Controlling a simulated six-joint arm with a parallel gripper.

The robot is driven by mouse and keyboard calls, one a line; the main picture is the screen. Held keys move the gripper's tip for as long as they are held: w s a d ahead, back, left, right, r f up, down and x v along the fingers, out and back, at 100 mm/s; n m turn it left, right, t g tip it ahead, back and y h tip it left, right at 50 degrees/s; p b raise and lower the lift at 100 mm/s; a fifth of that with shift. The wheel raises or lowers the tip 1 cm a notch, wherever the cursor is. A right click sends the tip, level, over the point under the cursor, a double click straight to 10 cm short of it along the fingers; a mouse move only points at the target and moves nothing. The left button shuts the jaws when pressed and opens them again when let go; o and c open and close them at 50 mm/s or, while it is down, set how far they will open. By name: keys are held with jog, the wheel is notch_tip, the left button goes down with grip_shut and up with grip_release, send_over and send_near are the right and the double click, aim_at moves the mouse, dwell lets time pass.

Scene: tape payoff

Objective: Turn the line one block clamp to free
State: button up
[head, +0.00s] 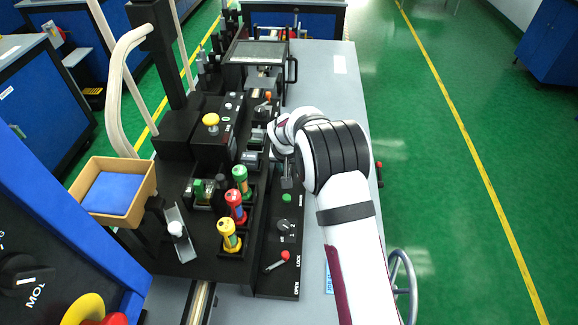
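My gripper (287,182) hangs below my white wrist, over the right part of the black machine panel (262,282). It is small and partly hidden by the wrist, so whether its fingers are apart or together cannot be made out. I cannot tell for certain which part is the line one block clamp. A red-tipped lever (277,262) lies on the panel near the words LOCK and OPEN. A dark selector knob (283,225) marked 1 and 2 sits above it in the picture, and a green button (286,198) is just below my gripper.
Green, red and yellow cylinders (236,205) stand in a row left of the panel. A yellow-topped knob (211,119) rises from a black box behind them. A tan bin (110,220) with a blue inside is at left.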

jog(key=v, duration=1.5)
jog(key=shift+s+r, duration=0.25)
jog(key=shift+r, duration=0.1)
